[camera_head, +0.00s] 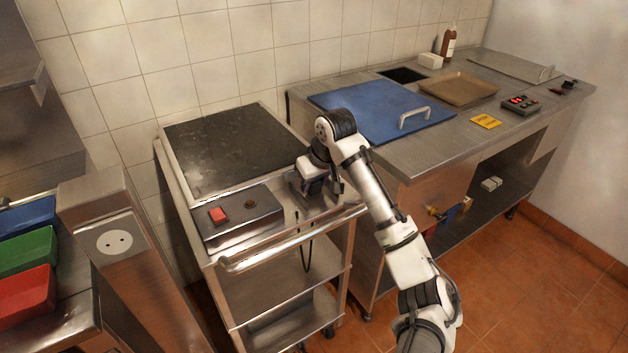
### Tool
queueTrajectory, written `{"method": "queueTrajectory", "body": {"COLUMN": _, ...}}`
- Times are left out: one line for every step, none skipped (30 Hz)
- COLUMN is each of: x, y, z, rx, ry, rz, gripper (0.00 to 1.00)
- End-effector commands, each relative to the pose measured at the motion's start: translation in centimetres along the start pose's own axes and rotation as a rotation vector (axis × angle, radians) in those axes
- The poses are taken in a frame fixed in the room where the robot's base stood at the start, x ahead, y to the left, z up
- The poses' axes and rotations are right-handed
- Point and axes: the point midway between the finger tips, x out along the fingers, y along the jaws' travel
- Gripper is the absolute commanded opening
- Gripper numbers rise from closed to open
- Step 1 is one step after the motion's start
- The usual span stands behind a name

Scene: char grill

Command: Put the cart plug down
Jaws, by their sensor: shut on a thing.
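My gripper (317,196) points down over the right end of the steel cart's (188,163) front ledge, right of the control box. It is shut on the cart plug, which is mostly hidden by the dark fingers. I cannot tell whether the plug touches the ledge. A dark cord (306,255) hangs down in front of the cart below my gripper. The control box (247,214) on the cart has a red switch (218,215) and a dark round knob.
The cart's front handle bar (290,240) runs just below my gripper. A steel counter (400,165) with a blue lid (382,108) stands close on the right. Red, green and blue bins (25,250) are at the far left. Tiled floor (520,290) is clear at the right.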

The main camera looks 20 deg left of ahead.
Motion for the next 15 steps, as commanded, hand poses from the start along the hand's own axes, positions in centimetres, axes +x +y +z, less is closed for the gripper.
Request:
{"method": "queueTrajectory", "body": {"x": 0.16, "y": -0.03, "z": 0.05, "rx": -0.001, "ry": 0.002, "rz": 0.0, "gripper": 0.07}}
{"method": "queueTrajectory", "body": {"x": 0.21, "y": -0.03, "z": 0.05, "rx": -0.001, "ry": 0.002, "rz": 0.0, "gripper": 0.07}}
{"method": "queueTrajectory", "body": {"x": 0.2, "y": -0.04, "z": 0.04, "rx": -0.001, "ry": 0.003, "rz": 0.001, "gripper": 0.07}}
{"method": "queueTrajectory", "body": {"x": 0.19, "y": -0.04, "z": 0.03, "rx": -0.001, "ry": 0.003, "rz": 0.001, "gripper": 0.07}}
{"method": "queueTrajectory", "body": {"x": 0.19, "y": -0.03, "z": 0.03, "rx": -0.001, "ry": 0.002, "rz": 0.001, "gripper": 0.07}}
{"method": "queueTrajectory", "body": {"x": 0.19, "y": -0.04, "z": 0.03, "rx": -0.001, "ry": 0.002, "rz": 0.0, "gripper": 0.07}}
{"method": "queueTrajectory", "body": {"x": 0.19, "y": -0.04, "z": 0.04, "rx": -0.001, "ry": 0.002, "rz": 0.0, "gripper": 0.07}}
{"method": "queueTrajectory", "body": {"x": 0.22, "y": -0.04, "z": 0.05, "rx": -0.001, "ry": 0.002, "rz": 0.0, "gripper": 0.07}}
{"method": "queueTrajectory", "body": {"x": 0.32, "y": -0.05, "z": 0.09, "rx": -0.001, "ry": 0.002, "rz": 0.0, "gripper": 0.07}}
{"method": "queueTrajectory", "body": {"x": 0.42, "y": -0.05, "z": 0.14, "rx": -0.001, "ry": 0.002, "rz": -0.001, "gripper": 0.07}}
{"method": "queueTrajectory", "body": {"x": 0.46, "y": -0.05, "z": 0.15, "rx": -0.001, "ry": 0.001, "rz": -0.001, "gripper": 0.35}}
{"method": "queueTrajectory", "body": {"x": 0.41, "y": -0.05, "z": 0.13, "rx": -0.001, "ry": 0.002, "rz": -0.001, "gripper": 0.41}}
{"method": "queueTrajectory", "body": {"x": 0.41, "y": -0.04, "z": 0.13, "rx": -0.001, "ry": 0.001, "rz": 0.0, "gripper": 0.43}}
{"method": "queueTrajectory", "body": {"x": 0.41, "y": -0.04, "z": 0.13, "rx": -0.001, "ry": 0.001, "rz": 0.0, "gripper": 0.43}}
{"method": "queueTrajectory", "body": {"x": 0.4, "y": -0.04, "z": 0.13, "rx": -0.001, "ry": 0.001, "rz": 0.0, "gripper": 0.43}}
